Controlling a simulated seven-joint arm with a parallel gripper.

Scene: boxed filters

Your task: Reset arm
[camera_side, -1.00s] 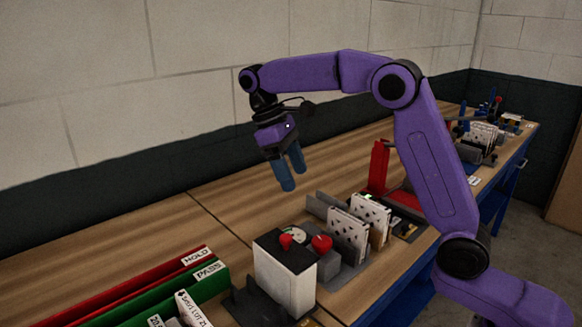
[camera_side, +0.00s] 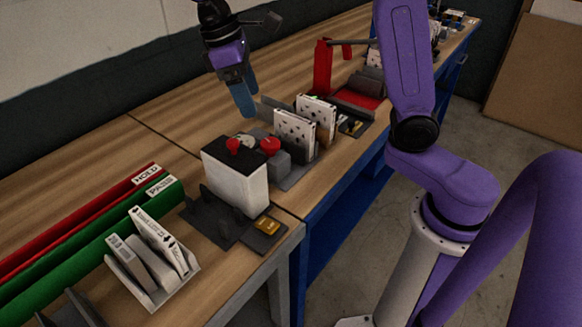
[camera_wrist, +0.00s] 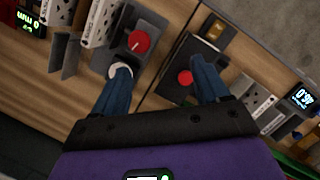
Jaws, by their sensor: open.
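My gripper (camera_side: 243,97) hangs over the wooden bench in the side view, its blue fingers pointing down, above and behind the white box with a black top (camera_side: 237,176). It holds nothing that I can see. In the wrist view my gripper (camera_wrist: 160,78) has its two blue fingers wide apart. Between and beyond them are a red knob on a grey block (camera_wrist: 139,42) and the black top with a red knob (camera_wrist: 186,77). The fingers look clear of both.
White perforated panels (camera_side: 295,132) stand in a grey rack. A red stand (camera_side: 323,65) is behind them. The back of the bench is bare.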

